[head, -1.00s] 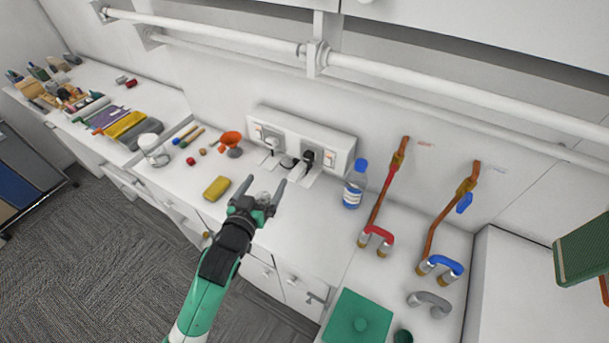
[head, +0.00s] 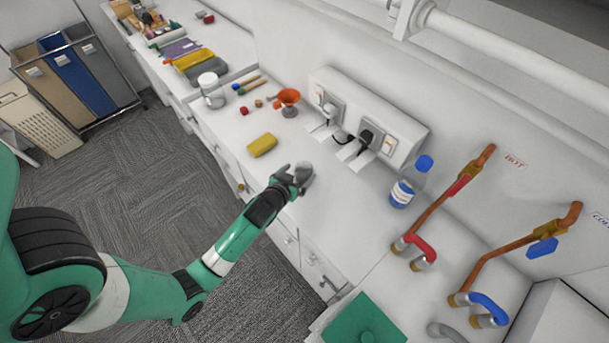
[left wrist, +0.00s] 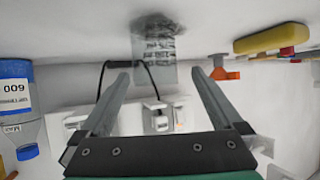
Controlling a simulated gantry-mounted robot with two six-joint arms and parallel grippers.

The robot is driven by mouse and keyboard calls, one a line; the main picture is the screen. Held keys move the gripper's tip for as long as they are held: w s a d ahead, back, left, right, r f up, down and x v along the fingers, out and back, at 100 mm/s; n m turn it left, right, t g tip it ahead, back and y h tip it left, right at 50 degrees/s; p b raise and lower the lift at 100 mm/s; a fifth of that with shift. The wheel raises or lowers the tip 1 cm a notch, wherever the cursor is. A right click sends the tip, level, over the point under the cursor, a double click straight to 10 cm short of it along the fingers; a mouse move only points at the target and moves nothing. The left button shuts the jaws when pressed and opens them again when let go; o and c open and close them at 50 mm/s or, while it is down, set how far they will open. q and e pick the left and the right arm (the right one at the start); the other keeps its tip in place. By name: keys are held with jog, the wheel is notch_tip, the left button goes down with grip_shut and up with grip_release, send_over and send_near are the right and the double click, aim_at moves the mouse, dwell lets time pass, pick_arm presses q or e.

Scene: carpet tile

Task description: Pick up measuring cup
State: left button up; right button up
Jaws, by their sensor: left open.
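The measuring cup (left wrist: 158,50) is clear, with dark printed markings. In the left wrist view it stands at the top middle, just past the fingertips and in line with the gap between them. My left gripper (left wrist: 160,76) is open and nothing is between its fingers. In the head view my left gripper (head: 294,173) is low over the counter's front part, and the cup (head: 306,174) shows only as a small greyish shape at its fingertips, partly hidden. My right gripper is not in view.
A socket box (head: 372,118) with plugs is along the wall. A water bottle (head: 404,190) and copper pipes (head: 450,205) stand to the right.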

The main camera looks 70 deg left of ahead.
aim_at(308, 164)
pick_arm(q)
jog(key=shift+w+r+x, duration=0.15)
jog(key=shift+x, duration=1.4)
jog(key=shift+w+r+x, duration=0.15)
jog(key=shift+w+x, duration=0.05)
jog(key=shift+x, duration=1.35)
jog(key=shift+d, duration=0.2)
jog(key=shift+c, duration=0.2)
jog(key=c, duration=1.3)
jog(key=shift+r, duration=0.45)
notch_tip(308, 164, up, 3)
jog(key=shift+s+d+r, duration=0.1)
jog(key=shift+s+d, duration=0.1)
jog(key=p+v, duration=0.1)
jog(key=v, duration=0.4)
jog(key=p+v, duration=0.2)
jog(key=v, duration=0.3)
jog(key=r+p+v, duration=0.1)
jog(key=v, duration=0.5)
jog(key=shift+w+p, duration=0.3)
jog(key=shift+p, duration=0.1)
